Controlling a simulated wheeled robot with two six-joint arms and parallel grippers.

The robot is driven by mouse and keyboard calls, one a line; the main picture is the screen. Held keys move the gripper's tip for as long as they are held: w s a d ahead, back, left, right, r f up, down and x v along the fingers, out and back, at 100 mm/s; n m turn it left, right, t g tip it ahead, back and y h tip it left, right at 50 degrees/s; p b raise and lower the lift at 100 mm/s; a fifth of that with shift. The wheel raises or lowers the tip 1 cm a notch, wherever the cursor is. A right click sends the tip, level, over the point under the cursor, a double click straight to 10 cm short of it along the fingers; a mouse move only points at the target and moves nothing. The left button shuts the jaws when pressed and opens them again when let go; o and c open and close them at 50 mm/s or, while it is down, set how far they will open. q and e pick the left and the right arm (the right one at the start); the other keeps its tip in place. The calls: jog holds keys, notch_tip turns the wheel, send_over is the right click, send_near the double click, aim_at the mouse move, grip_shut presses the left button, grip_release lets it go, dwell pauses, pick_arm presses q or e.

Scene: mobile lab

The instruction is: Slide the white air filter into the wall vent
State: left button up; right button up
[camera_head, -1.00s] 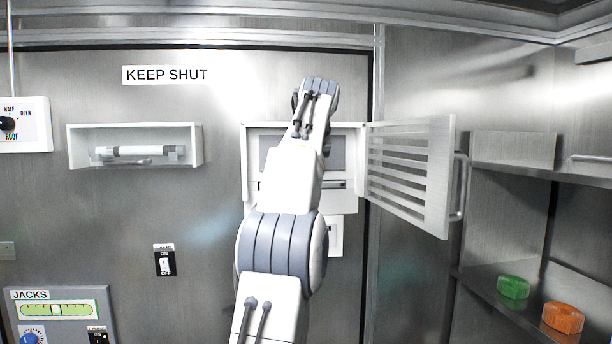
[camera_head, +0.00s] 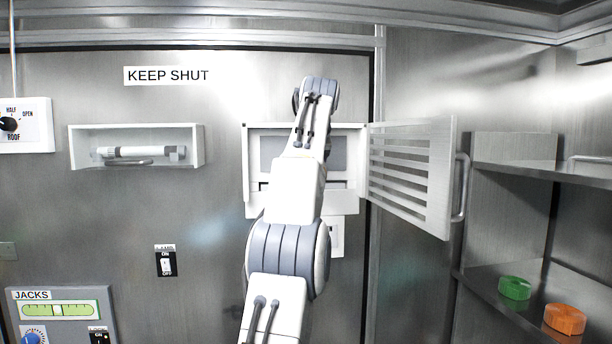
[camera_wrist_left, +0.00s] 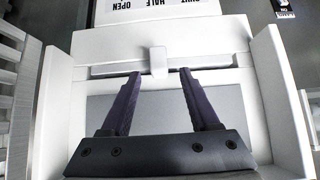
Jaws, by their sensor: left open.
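The wall vent (camera_head: 250,165) is a white open box on the metal wall, with a grey back panel. My left arm covers its middle in the head view. In the left wrist view a white slab (camera_wrist_left: 110,47), seemingly the filter, lies along one side of the vent beside a narrow slot. A small white tab (camera_wrist_left: 158,60) stands at its middle. How far the slab sits in the slot I cannot tell. My left gripper (camera_wrist_left: 160,73) is open and empty, its fingertips apart on either side of the tab. My right gripper is not in view.
The slatted vent door (camera_head: 412,175) stands open to the right. Shelves (camera_head: 540,172) are further right, with a green piece (camera_head: 514,287) and an orange piece (camera_head: 565,318) on the lower one. A wall box (camera_head: 136,148) with a white tube is at left.

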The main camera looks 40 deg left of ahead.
pick_arm(q)
jog(key=s+d+b, duration=0.6)
jog(key=s+d, duration=0.2)
jog(key=d, duration=0.1)
jog(key=shift+d+r+b, duration=0.15)
jog(key=shift+d+b, duration=0.1)
jog(key=shift+b, duration=0.15)
